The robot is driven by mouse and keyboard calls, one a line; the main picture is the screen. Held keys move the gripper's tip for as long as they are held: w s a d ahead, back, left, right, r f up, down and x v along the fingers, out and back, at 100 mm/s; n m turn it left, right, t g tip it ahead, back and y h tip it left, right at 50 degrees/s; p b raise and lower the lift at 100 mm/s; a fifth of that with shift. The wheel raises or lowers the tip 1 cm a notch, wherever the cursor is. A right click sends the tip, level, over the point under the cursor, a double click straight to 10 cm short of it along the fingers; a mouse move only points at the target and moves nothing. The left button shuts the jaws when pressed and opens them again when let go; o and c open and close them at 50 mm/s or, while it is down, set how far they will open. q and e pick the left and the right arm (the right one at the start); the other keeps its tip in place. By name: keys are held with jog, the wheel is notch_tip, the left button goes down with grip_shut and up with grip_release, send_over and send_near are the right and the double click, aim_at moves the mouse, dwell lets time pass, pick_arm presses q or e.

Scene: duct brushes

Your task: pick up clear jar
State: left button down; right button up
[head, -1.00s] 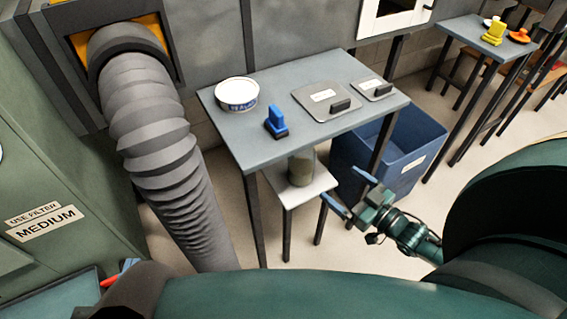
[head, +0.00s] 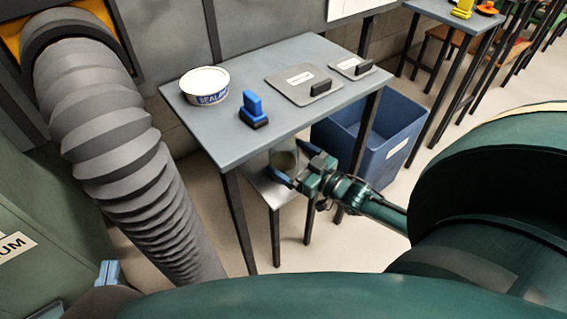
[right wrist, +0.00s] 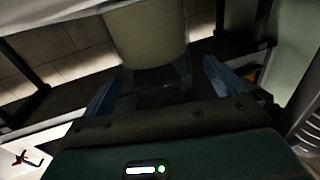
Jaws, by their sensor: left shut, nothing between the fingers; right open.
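The clear jar (head: 284,157) stands on a low white stool (head: 262,186) beneath the grey table, and its upper part is hidden by the tabletop. In the right wrist view the jar (right wrist: 147,35) looks pale with greenish-tan contents and lies just ahead of the fingers. My right gripper (head: 291,165) is open, with its blue fingertips close to the jar's near side; it also shows in the right wrist view (right wrist: 162,82). I cannot tell whether the fingers reach around the jar. My left gripper (head: 110,273) is shut and empty at the lower left.
The grey table (head: 210,135) overhangs the stool and carries a labelled tub (head: 205,87), a blue brush (head: 252,108) and two flat plates with handles (head: 303,85). A blue bin (head: 405,135) stands to the right. A large ribbed duct (head: 110,135) is at the left.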

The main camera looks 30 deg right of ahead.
jog(key=b+x, duration=0.1)
jog(key=x, duration=0.3)
pick_arm(q)
jog(key=shift+d+h, duration=0.2)
jog(key=shift+h, duration=0.1)
pick_arm(e)
jog(key=shift+c, duration=0.6)
jog(key=c, duration=1)
jog(key=shift+r, duration=0.1)
